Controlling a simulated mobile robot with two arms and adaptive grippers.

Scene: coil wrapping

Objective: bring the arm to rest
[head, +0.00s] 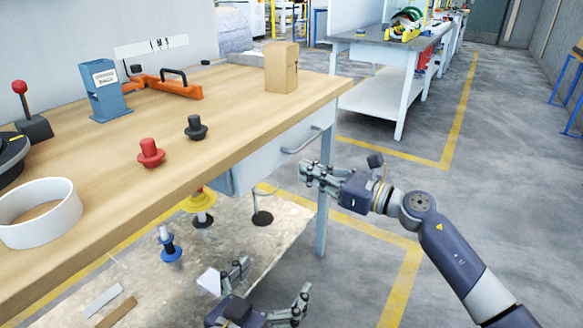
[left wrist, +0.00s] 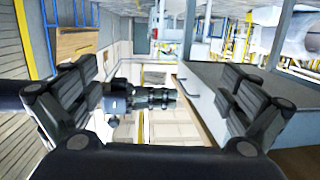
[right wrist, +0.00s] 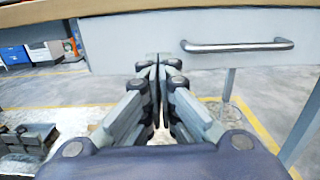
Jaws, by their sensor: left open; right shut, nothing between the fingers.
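My right gripper (head: 312,178) is shut and empty, in the open air to the right of the workbench, near the drawer handle (head: 300,142). In the right wrist view its fingertips (right wrist: 158,68) meet in front of the drawer front, and the drawer handle (right wrist: 238,46) is to their upper right. My left gripper (head: 268,290) is open and empty, low in front of the workbench's edge. In the left wrist view its fingers (left wrist: 162,92) stand wide apart with nothing between them, and my right gripper shows in the distance beyond.
The wooden workbench (head: 225,105) bears a white ring (head: 38,235), red knob (head: 150,155), black knob (head: 195,128), orange tool (head: 165,84), blue holder (head: 104,92) and cardboard box (head: 281,68). Stands with spools (head: 170,248) are below. The floor (head: 480,180) at right is free.

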